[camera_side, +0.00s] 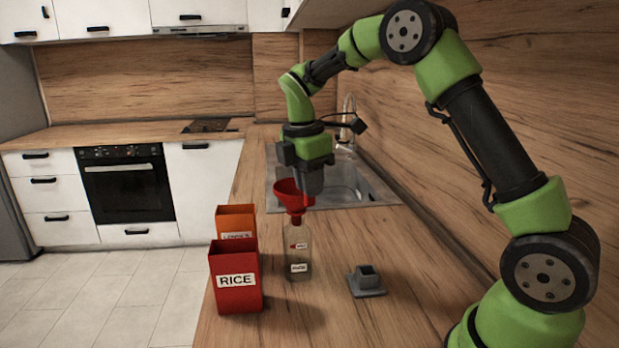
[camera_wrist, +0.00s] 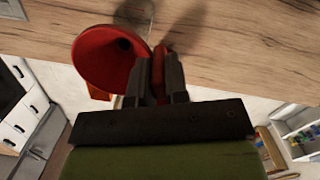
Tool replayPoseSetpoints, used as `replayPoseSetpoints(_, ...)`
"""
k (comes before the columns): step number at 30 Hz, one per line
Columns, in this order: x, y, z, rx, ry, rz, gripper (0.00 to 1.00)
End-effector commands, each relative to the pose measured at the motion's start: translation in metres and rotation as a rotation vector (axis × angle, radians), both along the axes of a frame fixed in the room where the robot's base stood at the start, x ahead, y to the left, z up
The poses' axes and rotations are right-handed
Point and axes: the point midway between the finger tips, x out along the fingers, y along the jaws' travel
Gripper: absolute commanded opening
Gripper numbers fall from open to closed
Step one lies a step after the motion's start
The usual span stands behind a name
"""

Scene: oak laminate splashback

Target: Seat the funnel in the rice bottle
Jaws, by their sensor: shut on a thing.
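The red funnel (camera_side: 290,197) is held wide end up over the clear bottle (camera_side: 299,250), which stands upright on the wooden counter. The funnel's spout is at the bottle's mouth; I cannot tell whether it is inside or just above. My gripper (camera_side: 309,192) points down beside the funnel. In the wrist view my gripper (camera_wrist: 158,78) is shut on a red tab at the side of the funnel (camera_wrist: 98,58). The funnel's bowl looks empty there.
A red box marked RICE (camera_side: 236,290) and an orange box (camera_side: 237,212) stand left of the bottle near the counter's edge. A grey square-socket stand (camera_side: 366,281) is to the right. The sink (camera_side: 350,184) lies behind. Bare counter lies in front of the bottle.

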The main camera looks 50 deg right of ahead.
Motion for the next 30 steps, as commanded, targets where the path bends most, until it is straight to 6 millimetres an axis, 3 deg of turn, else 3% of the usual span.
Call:
replayPoseSetpoints(9, 0.0, 0.0, -0.002, 0.0, -0.001, 0.0, 0.0)
replayPoseSetpoints(10, 0.0, 0.0, -0.002, 0.0, -0.001, 0.0, 0.19)
replayPoseSetpoints(13, 0.0, 0.0, -0.002, 0.0, -0.001, 0.0, 0.42)
replayPoseSetpoints(14, 0.0, 0.0, -0.002, 0.0, -0.001, 0.0, 0.44)
replayPoseSetpoints(23, 0.0, 0.0, 0.0, 0.0, -0.001, 0.0, 0.44)
replayPoseSetpoints(30, 0.003, 0.004, 0.035, -0.002, -0.007, 0.001, 0.44)
